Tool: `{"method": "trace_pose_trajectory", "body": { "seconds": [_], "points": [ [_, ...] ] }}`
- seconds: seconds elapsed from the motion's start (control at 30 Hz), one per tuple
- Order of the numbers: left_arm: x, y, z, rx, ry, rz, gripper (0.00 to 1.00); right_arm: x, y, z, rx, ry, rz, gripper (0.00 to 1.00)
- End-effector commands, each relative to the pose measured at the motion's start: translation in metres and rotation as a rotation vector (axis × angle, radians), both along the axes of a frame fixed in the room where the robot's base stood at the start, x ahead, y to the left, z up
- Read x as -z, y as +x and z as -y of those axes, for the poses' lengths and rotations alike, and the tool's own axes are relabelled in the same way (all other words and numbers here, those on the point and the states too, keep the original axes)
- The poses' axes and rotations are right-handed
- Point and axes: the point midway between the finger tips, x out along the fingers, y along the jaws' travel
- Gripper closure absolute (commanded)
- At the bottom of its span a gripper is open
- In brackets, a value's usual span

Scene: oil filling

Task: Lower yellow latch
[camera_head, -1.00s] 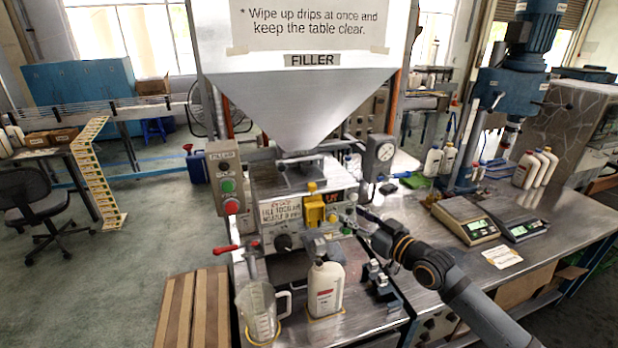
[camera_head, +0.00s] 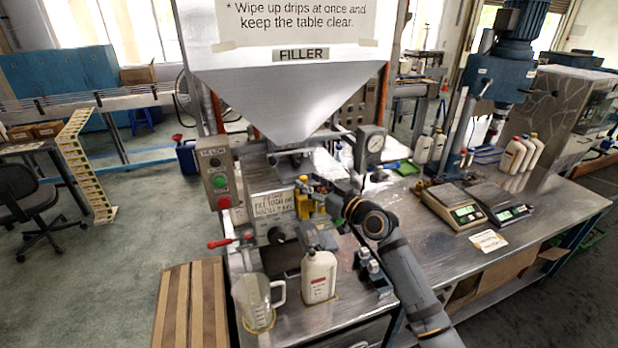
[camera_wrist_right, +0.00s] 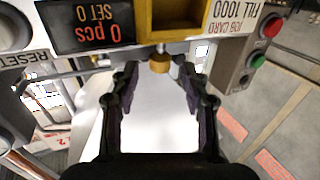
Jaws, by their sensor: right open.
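The yellow latch (camera_head: 303,206) sits on the front panel of the filler (camera_head: 290,100), just right of a written job card. In the right wrist view the picture is upside down. In the head view my right gripper (camera_head: 319,187) partly covers the latch from the right. My left gripper is not in view.
A white bottle (camera_head: 319,276) and a clear jug (camera_head: 254,303) stand on the metal table below the panel. A red-handled lever (camera_head: 222,242) is at left.

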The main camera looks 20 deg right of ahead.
Motion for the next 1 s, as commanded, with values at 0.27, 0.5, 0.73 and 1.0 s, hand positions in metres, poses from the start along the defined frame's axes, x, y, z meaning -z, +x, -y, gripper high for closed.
{"method": "trace_pose_trajectory", "body": {
  "seconds": [0.27, 0.5, 0.73, 1.0],
  "points": [
    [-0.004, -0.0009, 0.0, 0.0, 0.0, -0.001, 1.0, 0.0001, 0.0103, -0.0056, -0.001, -0.001, 0.0, 0.54],
    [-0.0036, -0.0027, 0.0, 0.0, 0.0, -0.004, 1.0, 0.0004, 0.01, -0.0052, -0.001, -0.001, 0.0, 0.69],
    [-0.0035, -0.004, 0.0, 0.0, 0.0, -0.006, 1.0, 0.0004, 0.0099, -0.0051, -0.001, -0.001, 0.0, 1.0],
    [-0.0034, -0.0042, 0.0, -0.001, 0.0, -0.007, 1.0, 0.0005, 0.0099, -0.0051, -0.001, 0.0, 0.0, 1.0]
  ]
}}
